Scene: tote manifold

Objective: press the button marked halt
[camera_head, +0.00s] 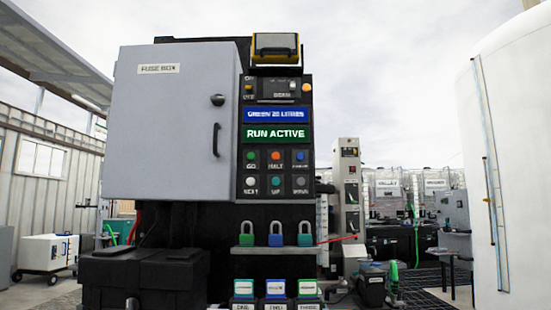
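The orange button marked HALT (275,155) is in the top row of a black button panel (262,176) in the head view. A green button marked GO (250,155) is to its left and a blue button (300,155) to its right. A lower row holds a white, a teal and a grey button. Above the buttons, a green display (276,133) reads RUN ACTIVE and a blue one (276,115) reads GREEN 20 LITRES. Nothing covers the HALT button. Neither gripper is in view.
A grey fuse box (165,130) with a closed door adjoins the panel on the left. Several padlocks (275,240) stand on a shelf below the buttons, with labelled boxes (275,288) lower down. A large white tank (510,160) stands at the right.

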